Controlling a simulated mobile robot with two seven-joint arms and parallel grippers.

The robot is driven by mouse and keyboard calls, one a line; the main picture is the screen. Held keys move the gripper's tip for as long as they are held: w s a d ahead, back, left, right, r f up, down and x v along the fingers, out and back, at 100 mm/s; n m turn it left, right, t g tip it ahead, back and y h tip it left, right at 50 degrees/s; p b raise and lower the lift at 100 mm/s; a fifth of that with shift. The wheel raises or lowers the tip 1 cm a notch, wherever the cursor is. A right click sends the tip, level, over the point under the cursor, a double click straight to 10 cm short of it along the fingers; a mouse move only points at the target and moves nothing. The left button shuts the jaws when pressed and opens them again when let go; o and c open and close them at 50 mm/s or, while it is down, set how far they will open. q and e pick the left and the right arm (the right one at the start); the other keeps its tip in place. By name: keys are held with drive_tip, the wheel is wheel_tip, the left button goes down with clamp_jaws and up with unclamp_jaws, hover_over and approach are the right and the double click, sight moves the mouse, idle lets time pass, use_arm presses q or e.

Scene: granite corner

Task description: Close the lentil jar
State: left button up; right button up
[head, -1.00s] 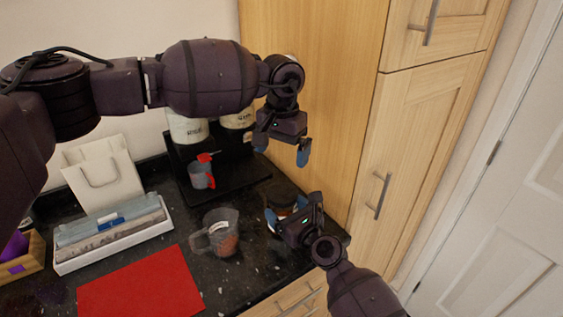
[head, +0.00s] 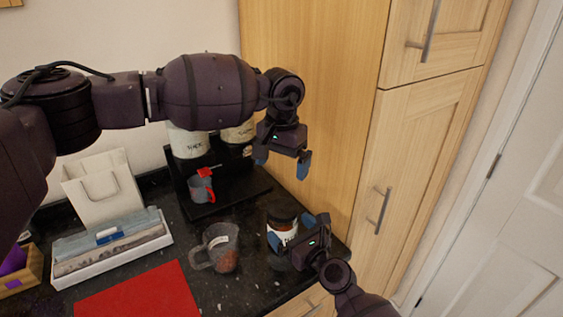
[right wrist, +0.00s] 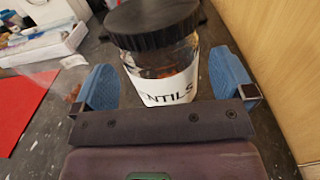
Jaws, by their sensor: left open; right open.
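The lentil jar (head: 283,238) stands on the dark counter near the wooden panel. In the right wrist view the clear jar (right wrist: 165,88) has a white label reading "ENTILS". A black lid (right wrist: 152,22) sits on top of it; I cannot tell how tightly. My right gripper (head: 294,236) is open at the near side of the jar. In the right wrist view its blue fingers (right wrist: 165,82) stand left and right of the jar, and the jar shows between them. My left gripper (head: 283,161) is open and empty, raised above and behind the jar.
A measuring jug (head: 222,249) with reddish contents stands left of the jar. Behind are a red-and-grey cup (head: 200,190) and white canisters (head: 187,142) on a black stand. A red mat (head: 140,293) and white tray (head: 115,255) lie left. The wooden panel (head: 310,100) bounds the right.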

drive_tip(key=v, duration=0.8)
drive_tip(key=shift+s+d, duration=0.15)
drive_tip(key=shift+s, duration=0.1)
